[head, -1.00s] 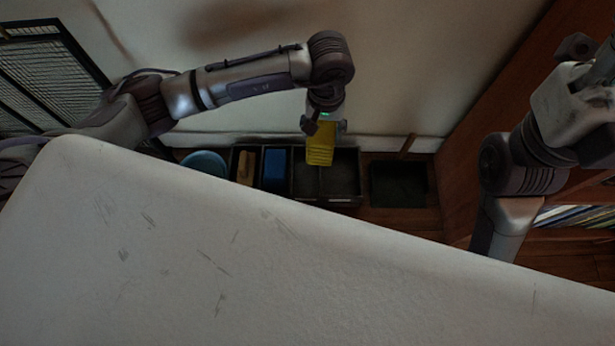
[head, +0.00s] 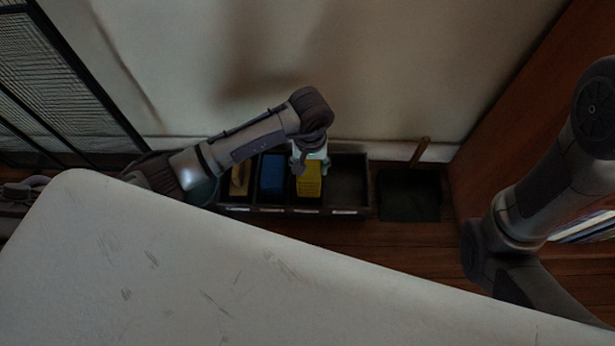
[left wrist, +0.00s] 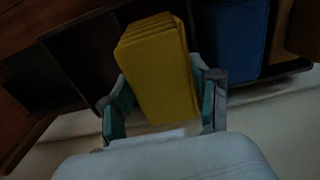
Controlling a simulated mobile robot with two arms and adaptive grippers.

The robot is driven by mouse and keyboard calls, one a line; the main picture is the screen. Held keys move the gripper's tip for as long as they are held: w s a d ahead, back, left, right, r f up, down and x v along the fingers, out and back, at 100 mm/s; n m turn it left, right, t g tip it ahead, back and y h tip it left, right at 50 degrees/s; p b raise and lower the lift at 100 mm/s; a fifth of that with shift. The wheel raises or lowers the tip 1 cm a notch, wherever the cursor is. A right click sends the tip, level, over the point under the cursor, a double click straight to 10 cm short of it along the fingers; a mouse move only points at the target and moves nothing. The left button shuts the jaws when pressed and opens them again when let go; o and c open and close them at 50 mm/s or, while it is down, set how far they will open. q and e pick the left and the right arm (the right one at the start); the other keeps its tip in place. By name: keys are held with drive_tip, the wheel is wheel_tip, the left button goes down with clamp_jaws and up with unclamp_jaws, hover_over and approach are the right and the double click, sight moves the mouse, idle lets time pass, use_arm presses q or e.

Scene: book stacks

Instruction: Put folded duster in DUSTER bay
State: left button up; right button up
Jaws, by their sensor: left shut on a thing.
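The folded duster is yellow (head: 309,178); it also shows in the left wrist view (left wrist: 158,68). My left gripper (head: 310,160) is shut on it, with one finger on each side in the left wrist view (left wrist: 163,100). In the head view the duster is over or in the third bay from the left of a dark divided box (head: 345,212). Whether it touches the bay floor I cannot tell. Small pale labels on the box front are too small to read. My right gripper is out of the head view; only my right arm shows.
The first bay holds a tan-brown item (head: 239,180), the second a blue item (head: 271,176). The fourth bay (head: 346,182) looks empty. A dark bin or pan (head: 410,197) with a wooden handle stands to the right. A large pale surface (head: 200,270) fills the foreground.

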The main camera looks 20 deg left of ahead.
use_arm(q)
drive_tip(key=shift+w+a+f, duration=0.15)
drive_tip(key=shift+a+f, duration=0.1)
drive_tip(key=shift+a, duration=0.05)
drive_tip(key=shift+f, duration=0.2)
drive_tip(key=shift+f+b, duration=1.8)
drive_tip(key=shift+f, duration=0.1)
drive_tip(key=o, duration=1.2)
drive_tip(key=shift+r, duration=0.15)
